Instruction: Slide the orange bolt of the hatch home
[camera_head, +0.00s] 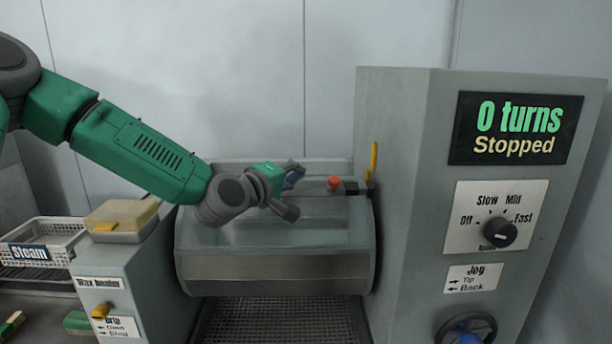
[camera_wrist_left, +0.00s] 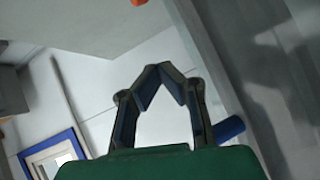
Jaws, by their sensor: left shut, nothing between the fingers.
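The orange bolt knob (camera_head: 334,183) sits at the upper right of the hatch (camera_head: 290,235), a curved, partly see-through cover on the grey machine. A dark catch block (camera_head: 352,187) is just right of the knob. My left gripper (camera_head: 296,170) is shut and empty, left of the orange knob and apart from it, above the hatch's upper part. In the left wrist view my fingertips (camera_wrist_left: 160,68) meet at a point. A small orange piece (camera_wrist_left: 138,2) shows at that view's top edge, probably the same knob. My right gripper is in neither view.
A tall grey cabinet (camera_head: 395,230) with a display reading "0 turns Stopped" and a dial (camera_head: 500,234) stands at right. A yellow lever (camera_head: 373,158) rises beside the catch block. A wax heater box (camera_head: 118,285) and a white basket (camera_head: 45,240) are at left.

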